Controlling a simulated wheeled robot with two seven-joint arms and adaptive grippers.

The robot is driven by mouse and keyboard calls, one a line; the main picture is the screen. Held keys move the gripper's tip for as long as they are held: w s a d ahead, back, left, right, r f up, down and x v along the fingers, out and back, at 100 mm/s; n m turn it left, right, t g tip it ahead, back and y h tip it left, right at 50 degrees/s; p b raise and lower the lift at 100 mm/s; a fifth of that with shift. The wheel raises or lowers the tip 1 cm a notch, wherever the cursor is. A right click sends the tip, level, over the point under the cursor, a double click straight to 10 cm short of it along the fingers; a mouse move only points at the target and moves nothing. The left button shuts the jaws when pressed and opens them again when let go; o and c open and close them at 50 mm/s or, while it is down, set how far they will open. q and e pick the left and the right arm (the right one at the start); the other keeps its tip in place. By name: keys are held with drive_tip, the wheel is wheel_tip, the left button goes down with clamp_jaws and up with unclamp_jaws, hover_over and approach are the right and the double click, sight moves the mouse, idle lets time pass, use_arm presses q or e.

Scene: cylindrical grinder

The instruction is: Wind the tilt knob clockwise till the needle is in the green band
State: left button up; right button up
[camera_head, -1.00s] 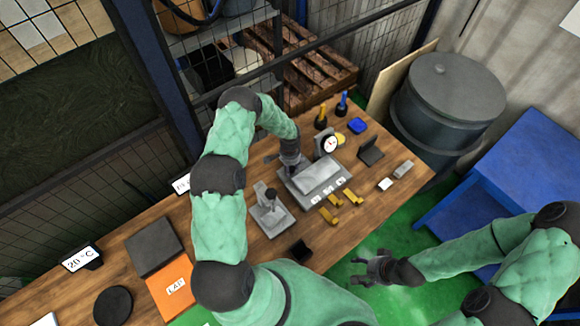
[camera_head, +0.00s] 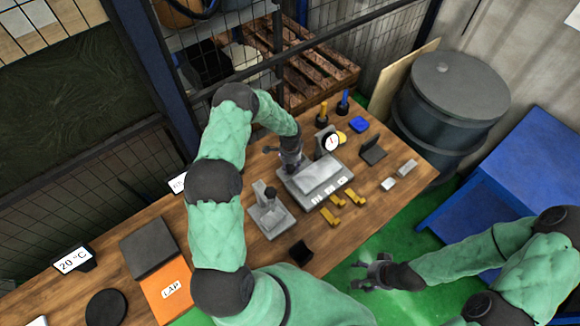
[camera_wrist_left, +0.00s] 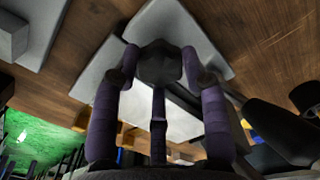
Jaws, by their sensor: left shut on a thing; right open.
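My left gripper (camera_head: 288,163) reaches down to the back left end of a grey machine block (camera_head: 318,177). In the left wrist view its fingers (camera_wrist_left: 160,80) are shut around a dark, faceted knob (camera_wrist_left: 160,60), with the pale block below. The knob is hidden by the gripper in the head view. A round white dial (camera_head: 331,142) stands upright behind the block. A thin reddish needle shows near its middle, but it is too small to read against any green band. My right gripper (camera_head: 375,271) is open and empty, over the green floor in front of the bench.
A grey stand (camera_head: 269,213) with a dark top is left of the block. Brass pieces (camera_head: 341,207) lie in front. A dark angled piece (camera_head: 374,150) and small blocks (camera_head: 397,177) are to the right. Blue and yellow-handled tools (camera_head: 343,102) stand behind.

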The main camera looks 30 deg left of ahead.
sight(290, 167)
use_arm(q)
drive_tip(key=shift+w, duration=0.1)
drive_tip(key=o, duration=1.1)
drive_tip(key=shift+o, duration=0.2)
wheel_tip(290, 167, up, 12)
